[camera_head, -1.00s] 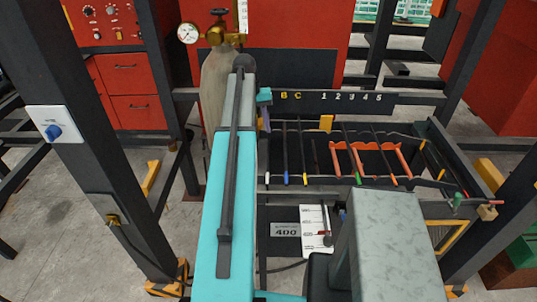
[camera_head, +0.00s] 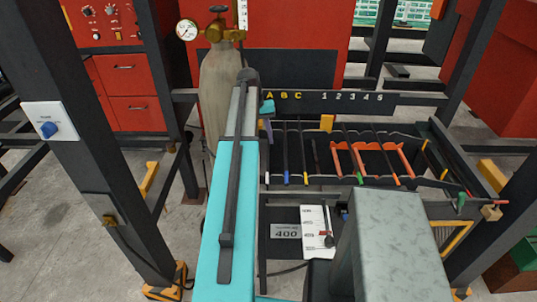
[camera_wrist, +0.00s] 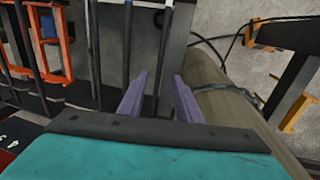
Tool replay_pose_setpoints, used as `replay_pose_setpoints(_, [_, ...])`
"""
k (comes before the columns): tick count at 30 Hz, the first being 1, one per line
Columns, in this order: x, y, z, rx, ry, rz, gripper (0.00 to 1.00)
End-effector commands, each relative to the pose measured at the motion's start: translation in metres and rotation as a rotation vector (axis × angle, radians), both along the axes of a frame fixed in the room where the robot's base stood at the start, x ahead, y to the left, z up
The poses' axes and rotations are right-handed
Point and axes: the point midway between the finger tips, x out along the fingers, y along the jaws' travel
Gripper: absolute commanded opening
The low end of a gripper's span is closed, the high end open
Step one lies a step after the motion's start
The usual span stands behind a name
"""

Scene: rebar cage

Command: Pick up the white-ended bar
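The white-ended bar (camera_head: 267,158) lies at the left end of a rack of dark bars, its white tip at the near edge. My gripper (camera_head: 267,130) is over its far part, partly hidden by my teal arm. In the wrist view the purple fingers of my gripper (camera_wrist: 159,78) are open. A dark bar (camera_wrist: 164,50), seemingly the white-ended one, runs through the gap between them in the picture. I cannot tell whether the fingers are level with it or above it.
A blue-ended bar (camera_head: 286,150) and a yellow-ended bar (camera_head: 304,152) lie close to the right. Orange frames (camera_head: 370,160) sit further right. A gas cylinder (camera_head: 218,90) stands left of the rack, near the gripper in the wrist view. A grey block (camera_head: 392,235) stands in front.

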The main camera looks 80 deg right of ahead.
Motion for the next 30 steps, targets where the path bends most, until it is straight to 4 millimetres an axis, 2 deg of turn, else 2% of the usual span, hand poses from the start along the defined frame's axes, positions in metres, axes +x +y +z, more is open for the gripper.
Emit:
replay_pose_setpoints(15, [-0.011, -0.001, -0.046, 0.001, 0.0, -0.001, 0.31])
replay_pose_setpoints(30, [-0.012, -0.001, -0.05, 0.0, 0.0, -0.001, 0.31])
